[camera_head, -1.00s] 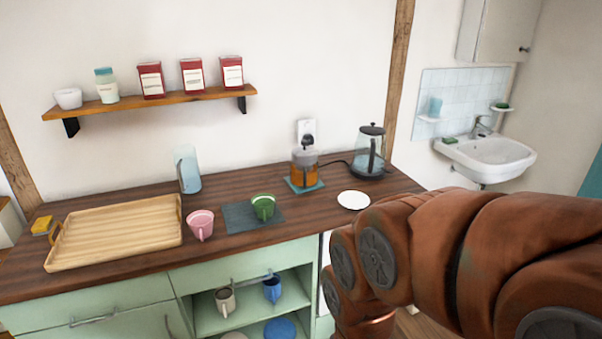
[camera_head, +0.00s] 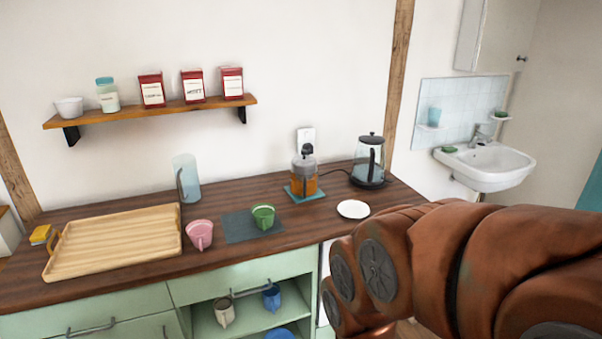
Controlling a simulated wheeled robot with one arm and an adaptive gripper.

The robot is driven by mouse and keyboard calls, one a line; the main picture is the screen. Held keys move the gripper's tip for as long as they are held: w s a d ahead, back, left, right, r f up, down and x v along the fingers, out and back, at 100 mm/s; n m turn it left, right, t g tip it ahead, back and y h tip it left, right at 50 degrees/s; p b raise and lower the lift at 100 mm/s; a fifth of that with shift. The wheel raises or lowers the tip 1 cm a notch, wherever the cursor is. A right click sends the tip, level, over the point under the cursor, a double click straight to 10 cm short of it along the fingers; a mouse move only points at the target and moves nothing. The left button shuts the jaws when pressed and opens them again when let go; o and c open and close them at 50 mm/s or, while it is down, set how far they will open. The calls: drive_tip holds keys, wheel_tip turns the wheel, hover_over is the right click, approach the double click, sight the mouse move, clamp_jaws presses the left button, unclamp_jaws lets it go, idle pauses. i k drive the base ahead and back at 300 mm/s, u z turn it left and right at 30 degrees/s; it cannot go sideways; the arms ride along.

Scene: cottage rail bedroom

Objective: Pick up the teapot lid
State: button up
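A glass pot with amber liquid (camera_head: 304,182) stands upright on a small teal mat (camera_head: 318,195) toward the back of the counter. Its top carries a dark knob (camera_head: 307,149), which looks like part of a lid; the details are too small to tell. I see no separate loose teapot lid. My brown arm fills the lower right of the view. My gripper is out of view, so its hold cannot be seen.
The wooden counter (camera_head: 300,231) also holds a kettle (camera_head: 369,165), white saucer (camera_head: 353,209), green cup (camera_head: 263,216), pink cup (camera_head: 200,234), glass jug (camera_head: 187,180) and wooden tray (camera_head: 113,240). A wall shelf (camera_head: 160,111) hangs above. A sink (camera_head: 487,166) is at right.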

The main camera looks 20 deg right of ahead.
sight(304, 164)
drive_tip(key=z, duration=0.45)
drive_tip(key=i, duration=0.85)
drive_tip(key=u, duration=0.6)
drive_tip(key=i, duration=0.6)
